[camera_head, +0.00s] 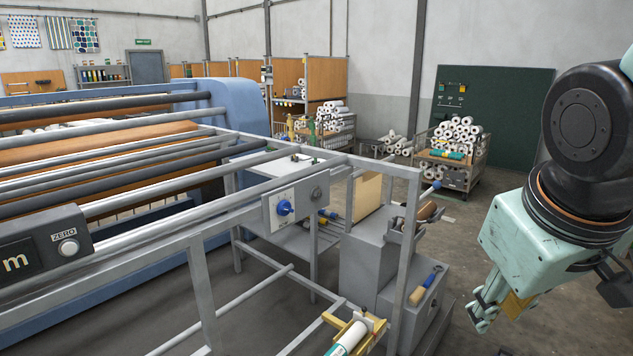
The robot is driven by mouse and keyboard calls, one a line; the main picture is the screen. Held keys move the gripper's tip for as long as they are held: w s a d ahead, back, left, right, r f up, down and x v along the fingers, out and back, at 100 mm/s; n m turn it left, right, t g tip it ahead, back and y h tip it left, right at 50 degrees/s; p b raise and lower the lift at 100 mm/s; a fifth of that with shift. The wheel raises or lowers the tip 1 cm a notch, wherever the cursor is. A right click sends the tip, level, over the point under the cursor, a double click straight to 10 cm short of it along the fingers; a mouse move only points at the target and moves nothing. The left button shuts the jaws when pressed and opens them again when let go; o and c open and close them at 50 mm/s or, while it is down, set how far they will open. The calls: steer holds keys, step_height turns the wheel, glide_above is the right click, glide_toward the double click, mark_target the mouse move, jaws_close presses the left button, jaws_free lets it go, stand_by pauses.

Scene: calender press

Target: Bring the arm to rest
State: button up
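My arm (580,120) comes in at the right side of the head view, with dark joints and a pale green wrist housing. My gripper (482,318) hangs at the lower right and points down and to the left. It is in free space to the right of the grey machine frame (408,260). I see nothing held in it, but the fingers are seen at an angle and their gap is unclear. A yellow-brown part shows beside the fingers.
The blue calender press (240,105) with its long rollers fills the left. A control box with a blue knob (284,207) sits on the frame. A grey stepped cabinet (375,255) holds a wooden-handled tool (422,290). Roll carts (455,165) stand behind; open floor lies between.

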steer(key=s+a+r+m+y, duration=0.1)
steer(key=s+a, duration=0.5)
steer(key=s, duration=0.6)
steer(key=shift+s+r+m+g+y, duration=0.3)
steer(key=shift+s+r+m+g, duration=0.1)
steer(key=shift+r+m, duration=0.3)
steer(key=shift+w, duration=0.1)
stand_by(0.5)
steer(key=shift+d, duration=0.15)
stand_by(0.4)
stand_by(0.4)
steer(key=shift+s+a, duration=0.25)
steer(key=shift+s, duration=0.4)
